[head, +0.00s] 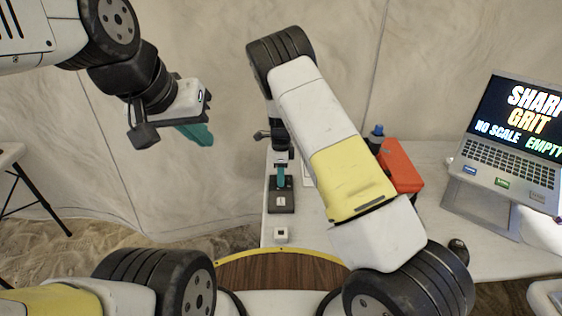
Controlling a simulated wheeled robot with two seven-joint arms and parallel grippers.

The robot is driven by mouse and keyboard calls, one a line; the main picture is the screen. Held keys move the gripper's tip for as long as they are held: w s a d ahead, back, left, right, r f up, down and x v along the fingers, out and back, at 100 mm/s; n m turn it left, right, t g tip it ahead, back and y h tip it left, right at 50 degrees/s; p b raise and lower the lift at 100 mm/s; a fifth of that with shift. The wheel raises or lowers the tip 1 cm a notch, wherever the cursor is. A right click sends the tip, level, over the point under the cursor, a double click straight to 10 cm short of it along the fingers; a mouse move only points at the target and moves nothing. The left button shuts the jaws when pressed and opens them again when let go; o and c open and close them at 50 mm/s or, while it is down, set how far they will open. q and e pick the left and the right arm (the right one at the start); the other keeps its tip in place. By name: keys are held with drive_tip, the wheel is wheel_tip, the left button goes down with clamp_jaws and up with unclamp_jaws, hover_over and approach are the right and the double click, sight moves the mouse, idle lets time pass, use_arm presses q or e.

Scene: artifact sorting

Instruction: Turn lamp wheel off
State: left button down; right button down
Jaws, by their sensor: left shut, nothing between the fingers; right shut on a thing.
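A small dark device (281,203) with a pale label on its base stands on the white table, near the table's left edge. My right gripper (281,180) is at this device, its teal fingers pointing down and shut on a part of it. The lamp wheel cannot be made out; the gripper and my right arm hide much of that spot. My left gripper (198,136) is shut and empty, raised in front of the tent wall, to the left of the table and apart from the device.
A small white block (281,234) lies in front of the device. A red box (401,166) and a dark blue-capped bottle (376,138) stand behind my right arm. A laptop (510,125) on a grey stand (483,207) is at right. A dark mouse-like object (458,250) lies nearby.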

drive_tip(key=n, duration=0.6)
drive_tip(key=shift+n, duration=0.4)
drive_tip(key=n, duration=0.3)
drive_tip(key=shift+n, duration=0.3)
drive_tip(key=n, duration=0.3)
drive_tip(key=shift+n, duration=0.3)
drive_tip(key=n, duration=1.3)
drive_tip(key=shift+n, duration=0.4)
drive_tip(key=c, duration=0.9)
unclamp_jaws()
drive_tip(key=shift+c, duration=0.2)
